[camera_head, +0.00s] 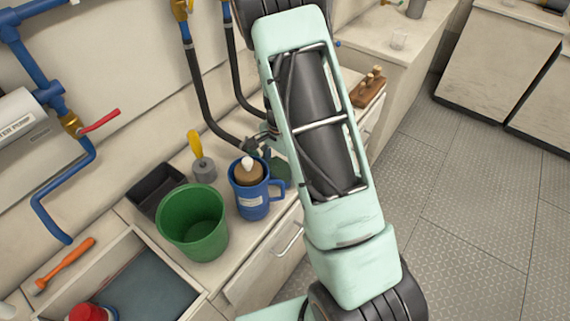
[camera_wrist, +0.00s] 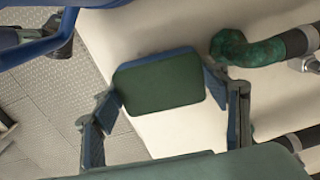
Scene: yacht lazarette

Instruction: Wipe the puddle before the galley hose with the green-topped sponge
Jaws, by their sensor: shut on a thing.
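My gripper (camera_wrist: 164,88) is shut on a sponge (camera_wrist: 160,80) with a dark green top and a blue edge, seen between its two fingers in the wrist view. The sponge is over or on a pale counter surface; I cannot tell whether it touches. A hose with a green end fitting (camera_wrist: 240,48) lies just right of the sponge. In the head view the hoses (camera_head: 200,100) come down the wall to the counter behind the blue mug, and my arm hides much of that spot. No puddle can be made out in either view.
A blue mug (camera_head: 252,203) holding a brown, white-tipped thing stands close to my gripper. Left of it are a green bucket (camera_head: 193,225), a black tray (camera_head: 150,190) and a yellow-handled tool (camera_head: 195,143). A wooden block (camera_head: 370,88) lies beyond my arm. Open floor is right.

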